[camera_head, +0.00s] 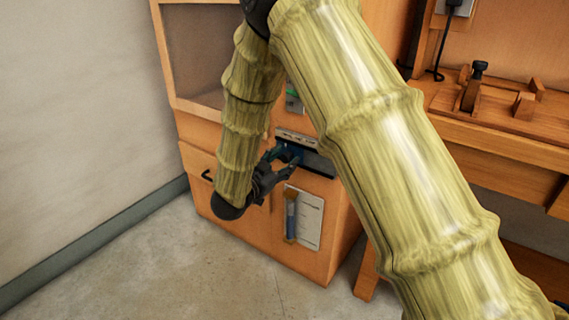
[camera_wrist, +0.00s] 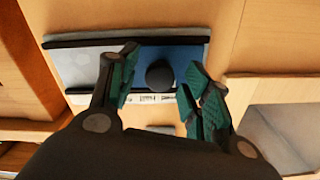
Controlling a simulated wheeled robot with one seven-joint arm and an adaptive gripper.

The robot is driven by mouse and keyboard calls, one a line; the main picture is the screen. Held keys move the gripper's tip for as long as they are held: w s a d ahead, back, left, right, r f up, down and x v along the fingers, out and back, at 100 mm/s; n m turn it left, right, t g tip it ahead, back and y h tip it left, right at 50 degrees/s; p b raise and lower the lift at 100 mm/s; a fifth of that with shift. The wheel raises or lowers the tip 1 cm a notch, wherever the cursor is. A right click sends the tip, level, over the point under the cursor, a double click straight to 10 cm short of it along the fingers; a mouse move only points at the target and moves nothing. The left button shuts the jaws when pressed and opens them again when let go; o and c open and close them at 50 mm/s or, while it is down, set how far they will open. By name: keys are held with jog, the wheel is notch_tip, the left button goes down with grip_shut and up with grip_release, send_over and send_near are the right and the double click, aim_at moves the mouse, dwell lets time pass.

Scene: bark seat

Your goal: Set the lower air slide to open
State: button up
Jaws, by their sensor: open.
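The lower air slide (camera_head: 318,163) is a grey plate between dark rails on the front of the wooden cabinet, with a pale label strip above it in the head view. In the wrist view the grey plate (camera_wrist: 85,68) fills the left part of the track and a blue area (camera_wrist: 190,54) shows at the right. A round black knob (camera_wrist: 160,74) stands near the middle. My gripper (camera_head: 292,157) is open at the slide's left part. In the wrist view its fingers (camera_wrist: 160,82) are either side of the knob, with visible gaps. The knob is not clear in the head view.
A grey fitting with a green mark (camera_head: 293,98) sits above, partly behind my arm. A black handle (camera_head: 207,175) is left. A workbench (camera_head: 500,125) stands right; the floor in front is clear.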

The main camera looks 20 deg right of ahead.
jog(key=shift+w+d, duration=0.35)
jog(key=shift+d, duration=0.15)
